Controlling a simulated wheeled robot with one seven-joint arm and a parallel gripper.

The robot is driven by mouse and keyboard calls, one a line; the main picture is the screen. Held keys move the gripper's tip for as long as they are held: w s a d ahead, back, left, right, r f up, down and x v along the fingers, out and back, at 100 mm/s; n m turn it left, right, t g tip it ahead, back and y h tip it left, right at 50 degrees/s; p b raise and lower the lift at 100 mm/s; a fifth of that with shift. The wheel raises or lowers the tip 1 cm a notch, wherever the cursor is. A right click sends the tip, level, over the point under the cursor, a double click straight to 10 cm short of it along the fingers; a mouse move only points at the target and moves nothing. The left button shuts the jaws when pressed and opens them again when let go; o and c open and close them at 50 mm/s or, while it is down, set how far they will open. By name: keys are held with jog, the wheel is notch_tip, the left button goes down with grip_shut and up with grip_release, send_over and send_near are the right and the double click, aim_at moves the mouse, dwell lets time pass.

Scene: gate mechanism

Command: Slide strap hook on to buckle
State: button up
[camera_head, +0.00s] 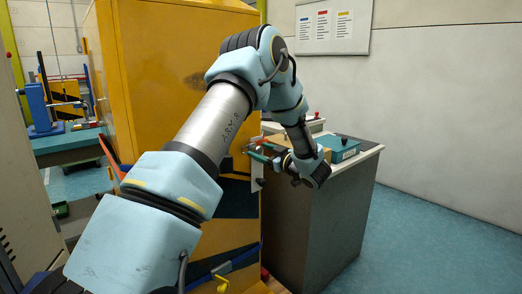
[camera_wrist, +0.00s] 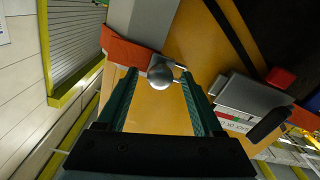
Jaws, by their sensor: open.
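A blue strap (camera_head: 238,262) runs across the lower part of the yellow cabinet, with a small yellow hook-like piece (camera_head: 222,285) near its lower end. I cannot tell for sure which part is the buckle. My gripper (camera_head: 262,153) is held well above the strap, beside the cabinet's right edge. In the wrist view its two green fingers are open (camera_wrist: 159,80). A silver ball knob (camera_wrist: 160,74) on a metal plate shows between the fingertips; I cannot tell whether they touch it. Neither strap nor hook is clear in the wrist view.
The tall yellow cabinet (camera_head: 160,60) stands behind my arm. A grey counter (camera_head: 318,215) with a teal box (camera_head: 342,148) stands close to the right of my gripper. A green-topped bench (camera_head: 65,143) is at the left. Blue floor (camera_head: 440,240) is clear at the right.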

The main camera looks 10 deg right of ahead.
jog(key=shift+w, duration=0.1)
grip_shut()
dwell(0.6)
dwell(0.8)
